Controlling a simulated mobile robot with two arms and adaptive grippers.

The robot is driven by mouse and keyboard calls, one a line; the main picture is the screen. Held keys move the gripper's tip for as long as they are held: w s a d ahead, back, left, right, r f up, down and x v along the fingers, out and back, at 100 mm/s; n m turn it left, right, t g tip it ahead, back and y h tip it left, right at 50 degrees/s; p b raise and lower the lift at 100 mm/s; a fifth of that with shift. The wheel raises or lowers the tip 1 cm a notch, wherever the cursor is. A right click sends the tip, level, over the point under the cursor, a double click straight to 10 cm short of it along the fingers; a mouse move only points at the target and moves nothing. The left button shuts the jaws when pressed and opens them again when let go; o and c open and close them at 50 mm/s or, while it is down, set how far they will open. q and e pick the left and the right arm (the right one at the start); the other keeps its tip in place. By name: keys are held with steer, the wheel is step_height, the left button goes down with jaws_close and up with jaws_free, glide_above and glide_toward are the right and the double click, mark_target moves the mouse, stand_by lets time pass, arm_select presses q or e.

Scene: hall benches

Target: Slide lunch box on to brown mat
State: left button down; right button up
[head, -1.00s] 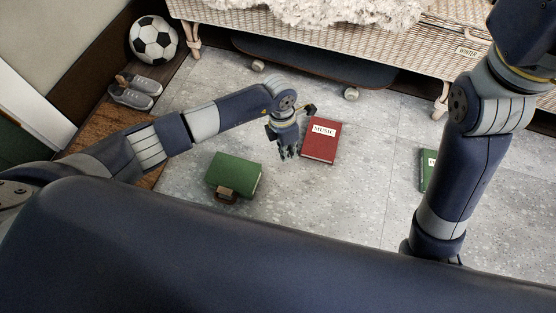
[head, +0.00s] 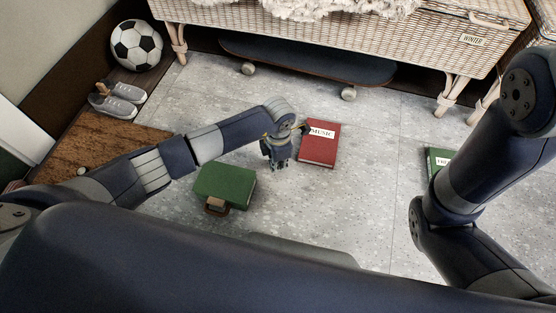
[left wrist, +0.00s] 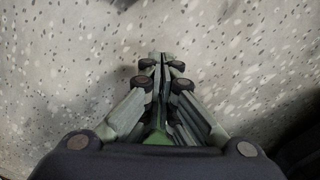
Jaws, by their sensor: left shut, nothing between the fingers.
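The lunch box (head: 226,182) is a green case with a brown handle, lying on the grey floor in the head view, left of centre. The brown mat (head: 118,140) lies further left, partly behind my left arm; a strip of bare floor separates it from the lunch box. My left gripper (head: 280,164) points down, a little right of the lunch box and apart from it. In the left wrist view the fingers (left wrist: 161,62) are shut and empty over speckled floor. My right arm shows at the right, but its gripper is out of view.
A red music book (head: 320,143) lies just right of my left gripper. A green book (head: 437,160) lies beside my right arm. Grey shoes (head: 118,98) and a football (head: 137,46) stand beyond the mat. A skateboard (head: 305,62) sits under the wicker bench (head: 330,35).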

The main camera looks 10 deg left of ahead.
arm_select(q)
steer(key=shift+s+a+r+b, duration=0.1)
steer(key=shift+s+a+b, duration=0.25)
steer(key=shift+s+a, duration=0.35)
steer(key=shift+s+a+b, duration=0.35)
steer(key=shift+a, duration=0.65)
steer(key=shift+a, duration=0.1)
